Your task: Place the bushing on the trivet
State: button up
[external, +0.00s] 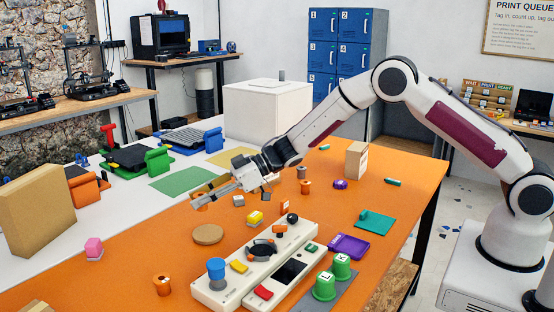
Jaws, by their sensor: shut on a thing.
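The trivet looks to be the round tan disc (208,234) lying flat on the orange tabletop, with nothing on it. My gripper (202,196) reaches in from the right, above and behind the disc. It is shut on a small orange bushing (202,206), which is mostly hidden by the fingers. The bushing is apart from the disc; its exact height above the table is hard to tell. Other small orange cylindrical pieces stand at the front left (162,286) and right of my gripper (305,187).
A white control panel (228,285) with knobs and buttons stands right of and in front of the disc. A pink piece (94,247) and cardboard box (38,210) are at left. The tabletop left of the disc is clear.

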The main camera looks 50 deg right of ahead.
jog(key=shift+m+t+h, duration=0.6)
jog(key=shift+m+t, duration=0.1)
jog(key=shift+m, duration=0.1)
jog(key=w, duration=0.1)
jog(key=w+d+r, duration=0.1)
jog(key=w, duration=0.1)
jog(key=shift+w+d+r, duration=0.35)
jog(key=shift+f, duration=0.1)
send_over(201, 228)
jog(key=shift+f, duration=3.05)
jog(key=shift+f, duration=0.1)
jog(key=shift+f, duration=1.8)
